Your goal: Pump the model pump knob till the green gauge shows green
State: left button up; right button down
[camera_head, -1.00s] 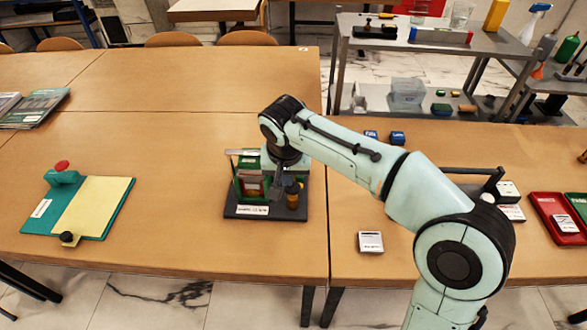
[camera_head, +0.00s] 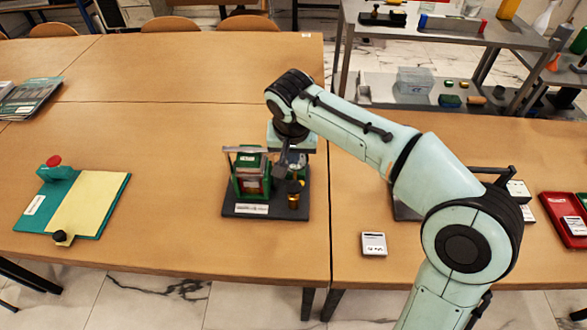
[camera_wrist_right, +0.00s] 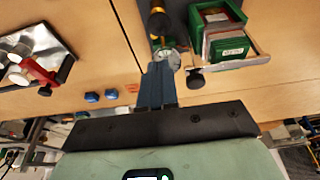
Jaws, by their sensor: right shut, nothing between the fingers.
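The model pump rig stands on a dark base plate (camera_head: 240,211) with a white label, near the table's front edge. It carries a green housing (camera_head: 252,180) with a pale bar across its top and a brass-and-black cylinder (camera_head: 294,198) on the right. My right gripper (camera_head: 283,170) is shut and empty, pointing down over the rig beside the cylinder. In the right wrist view, its closed fingers (camera_wrist_right: 160,72) end at or near a pale round part (camera_wrist_right: 172,58); I cannot tell whether they touch. A black knob (camera_wrist_right: 195,79) shows beside them. The gauge reading cannot be made out. My left gripper is not in view.
A teal board (camera_head: 75,205) with a yellow sheet and red button lies left. A small white device (camera_head: 373,243) and a red tray (camera_head: 562,215) are on the right. A metal shelf cart (camera_head: 440,38) stands behind. The table between board and rig is clear.

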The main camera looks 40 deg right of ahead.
aim_at(294, 188)
jog(key=x, duration=0.4)
jog(key=b+x, duration=0.1)
jog(key=x, duration=0.3)
jog(key=b+x, duration=0.1)
jog(key=x, duration=0.3)
jog(key=shift+s+a+f, duration=0.2)
jog(key=shift+s, duration=0.05)
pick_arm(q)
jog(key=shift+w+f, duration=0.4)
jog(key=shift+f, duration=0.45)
pick_arm(e)
jog(key=shift+f, duration=0.55)
notch_tip(294, 188, down, 3)
jog(key=shift+b, duration=1.1)
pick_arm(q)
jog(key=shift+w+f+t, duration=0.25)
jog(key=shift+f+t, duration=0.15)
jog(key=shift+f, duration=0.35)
pick_arm(e)
jog(key=shift+s, duration=0.1)
